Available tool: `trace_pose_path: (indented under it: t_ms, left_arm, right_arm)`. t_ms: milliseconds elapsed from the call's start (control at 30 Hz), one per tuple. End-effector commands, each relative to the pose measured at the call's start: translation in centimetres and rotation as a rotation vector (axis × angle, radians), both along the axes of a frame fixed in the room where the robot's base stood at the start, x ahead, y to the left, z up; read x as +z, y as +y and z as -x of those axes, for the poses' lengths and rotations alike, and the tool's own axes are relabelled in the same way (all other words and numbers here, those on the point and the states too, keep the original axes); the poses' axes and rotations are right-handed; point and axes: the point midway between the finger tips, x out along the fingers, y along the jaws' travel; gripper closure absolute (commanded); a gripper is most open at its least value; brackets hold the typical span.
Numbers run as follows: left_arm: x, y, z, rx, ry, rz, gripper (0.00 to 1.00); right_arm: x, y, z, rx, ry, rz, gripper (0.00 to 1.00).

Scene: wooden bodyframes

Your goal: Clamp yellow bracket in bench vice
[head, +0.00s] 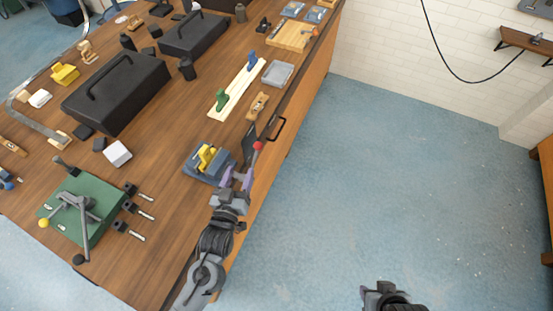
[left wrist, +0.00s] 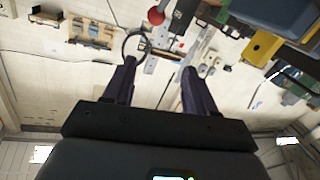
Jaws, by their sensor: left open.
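A blue-grey bench vice (head: 194,174) sits near the right edge of the wooden bench. A yellow bracket (head: 207,157) is at its top, among the jaws; I cannot tell whether it is clamped. In the left wrist view the yellow bracket (left wrist: 262,47) shows beside the blue-grey body (left wrist: 280,14). A red ball (head: 258,145) stands just beyond my left gripper (head: 240,172); it also shows in the left wrist view (left wrist: 155,16). My left gripper is open and empty, with purple fingers, just right of the vice. My right gripper (head: 381,288) is low in the head view, over the floor.
A green-topped fixture (head: 85,207) with a lever stands at the front left. A white cube (head: 117,154), black cases (head: 117,92) and another yellow block (head: 65,74) lie on the bench. A pale board (head: 238,88) lies beyond the vice. Blue floor (head: 400,170) is clear.

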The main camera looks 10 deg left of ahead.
Motion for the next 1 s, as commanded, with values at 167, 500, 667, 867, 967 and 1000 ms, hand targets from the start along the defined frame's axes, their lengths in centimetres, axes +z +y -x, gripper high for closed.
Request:
trace_pose_path:
  t_ms: [167, 500, 667, 867, 967, 1000]
  left_arm:
    - [-4.0, -1.0, -1.8, -0.008, -0.026, 0.007, 0.44]
    - [-3.9, -1.2, -3.7, -0.01, -0.061, 0.01, 0.44]
    - [-3.7, -1.2, -5.7, -0.011, -0.061, 0.01, 0.44]
    - [-3.8, -1.1, -9.1, -0.01, -0.061, 0.01, 0.44]
    - [-3.8, -1.1, -10.6, -0.01, -0.061, 0.01, 0.44]
    - [-3.8, -1.0, -11.1, -0.009, -0.061, 0.01, 0.44]
  right_arm:
    - [-5.1, 0.2, 0.0, -0.002, -0.001, -0.005, 0.57]
    - [-6.6, 0.6, 0.0, -0.006, -0.002, -0.019, 0.57]
    - [-6.4, 0.6, 0.0, -0.007, -0.003, -0.019, 0.57]
    - [-6.4, 0.5, 0.0, -0.005, -0.004, -0.016, 0.57]
    - [-6.5, 0.4, 0.0, -0.003, -0.003, -0.012, 0.57]
    - [-6.5, 0.3, 0.0, -0.002, -0.003, -0.01, 0.57]
